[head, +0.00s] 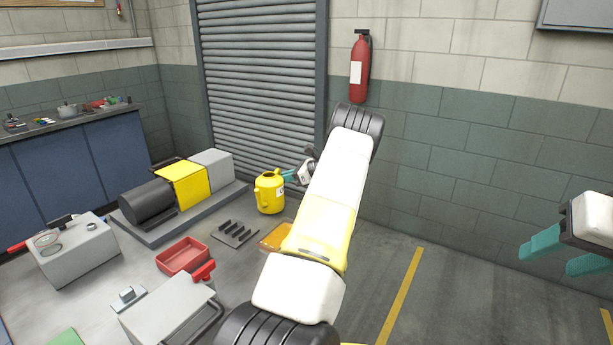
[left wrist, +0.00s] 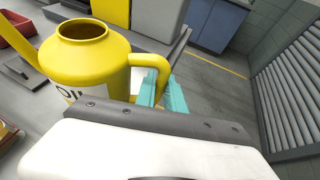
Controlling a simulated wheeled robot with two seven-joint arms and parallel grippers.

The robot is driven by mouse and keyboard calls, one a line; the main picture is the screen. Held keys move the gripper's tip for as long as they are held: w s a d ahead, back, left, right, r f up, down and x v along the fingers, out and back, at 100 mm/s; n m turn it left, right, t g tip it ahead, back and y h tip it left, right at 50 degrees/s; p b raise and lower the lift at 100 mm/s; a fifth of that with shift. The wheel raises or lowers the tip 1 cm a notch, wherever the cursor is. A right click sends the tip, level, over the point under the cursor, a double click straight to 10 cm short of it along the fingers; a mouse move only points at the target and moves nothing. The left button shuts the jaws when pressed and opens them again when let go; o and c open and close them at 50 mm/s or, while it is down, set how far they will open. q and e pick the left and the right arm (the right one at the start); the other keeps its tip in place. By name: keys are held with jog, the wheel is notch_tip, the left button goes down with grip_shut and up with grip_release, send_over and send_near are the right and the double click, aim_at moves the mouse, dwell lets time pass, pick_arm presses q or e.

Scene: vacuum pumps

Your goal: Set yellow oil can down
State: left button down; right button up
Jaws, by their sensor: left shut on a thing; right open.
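The yellow oil can (head: 269,194) is upright near the shutter, beside the pump base. I cannot tell whether its bottom touches the floor. My left gripper (head: 290,173) is shut on its handle, on the can's right side. The teal fingers (left wrist: 162,92) close around the handle there; the can's bottom is hidden. My right gripper (head: 546,261) is open and empty at the far right, away from the can.
A pump with a yellow middle (head: 185,183) stands on a grey base left of the can. A black-pegged plate (head: 235,233), a red tray (head: 183,255), an orange tray (head: 273,238) and a grey cart (head: 168,316) are nearer. Floor at right by the yellow line (head: 402,292) is clear.

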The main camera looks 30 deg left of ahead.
pick_arm(q)
jog(key=shift+f, duration=0.2)
jog(key=shift+f, duration=0.25)
dwell(0.4)
jog(key=c, duration=1.3)
grip_release()
jog(key=shift+c, duration=0.2)
jog(key=shift+c, duration=0.2)
jog(key=c, duration=0.4)
jog(key=shift+o, duration=0.2)
jog(key=shift+w+d+r, duration=0.15)
jog(key=shift+d+r, duration=0.1)
jog(key=shift+d, duration=0.4)
